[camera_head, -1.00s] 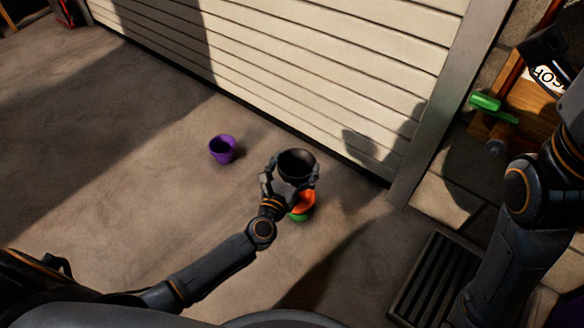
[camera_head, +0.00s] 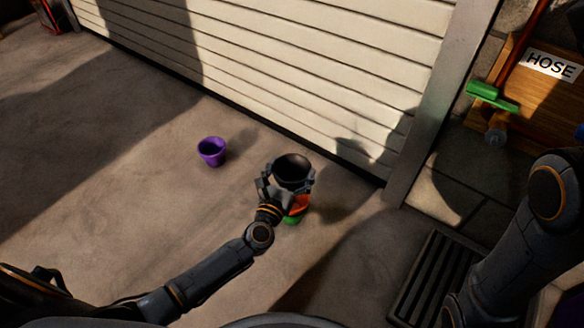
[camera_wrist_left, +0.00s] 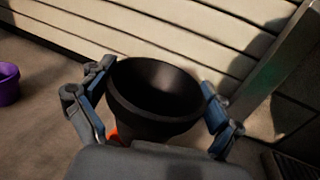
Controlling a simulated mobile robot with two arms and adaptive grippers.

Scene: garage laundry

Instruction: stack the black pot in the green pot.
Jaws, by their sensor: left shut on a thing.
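The black pot (camera_head: 293,168) is upright and empty in my left gripper (camera_head: 288,181), whose fingers are shut on its sides. The left wrist view shows the same black pot (camera_wrist_left: 155,92) between the fingers of my left gripper (camera_wrist_left: 156,100). In the head view, an orange pot (camera_head: 301,203) shows just under the black pot, and it sits in the green pot (camera_head: 291,220) on the floor. The gripper and black pot hide much of both. I cannot tell whether the black pot touches the orange one. My right gripper is not in view.
A purple pot (camera_head: 212,151) stands on the floor to the left, with clear concrete around it. A slatted garage door (camera_head: 290,75) runs behind. A dark floor grate (camera_head: 436,280) lies at the right. A wooden hose board (camera_head: 540,90) hangs at the upper right.

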